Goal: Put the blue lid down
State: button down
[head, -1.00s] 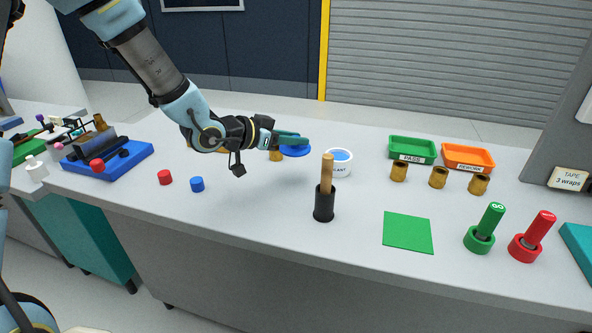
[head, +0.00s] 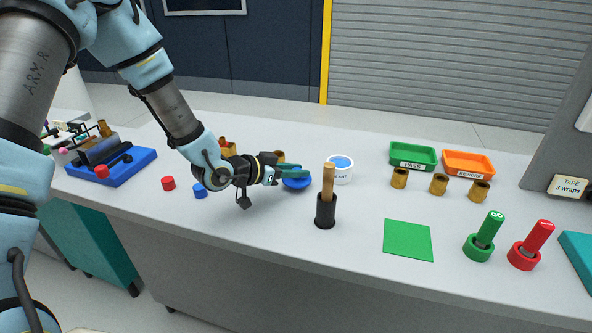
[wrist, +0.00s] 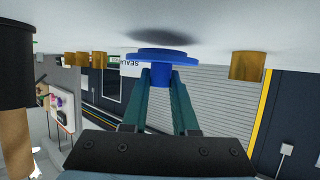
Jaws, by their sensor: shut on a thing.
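The blue lid (head: 296,184) is a round disc with a knob, just left of the white sealant tub (head: 341,176) in the head view. My gripper (head: 302,171) is shut on the knob from the side. In the wrist view, which is upside down, the lid (wrist: 165,55) lies flat between the teal fingers (wrist: 160,78) and the grey bench. A dark shadow on the bench lies close to the lid. The tub is open, showing blue inside.
A wooden handle (head: 328,184) stands in a black holder (head: 325,212) close to the right of my gripper. Brass cups (head: 400,177) and green and orange trays (head: 468,165) are further right. Red and blue caps (head: 199,190) lie left. The bench in front of the lid is clear.

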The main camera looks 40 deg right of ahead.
jog(key=shift+f+b, duration=0.45)
jog(key=shift+f, duration=0.1)
jog(key=c, duration=0.7)
grip_release()
jog(key=shift+r+p, duration=0.55)
jog(key=b+v, duration=0.2)
jog(key=v, duration=1)
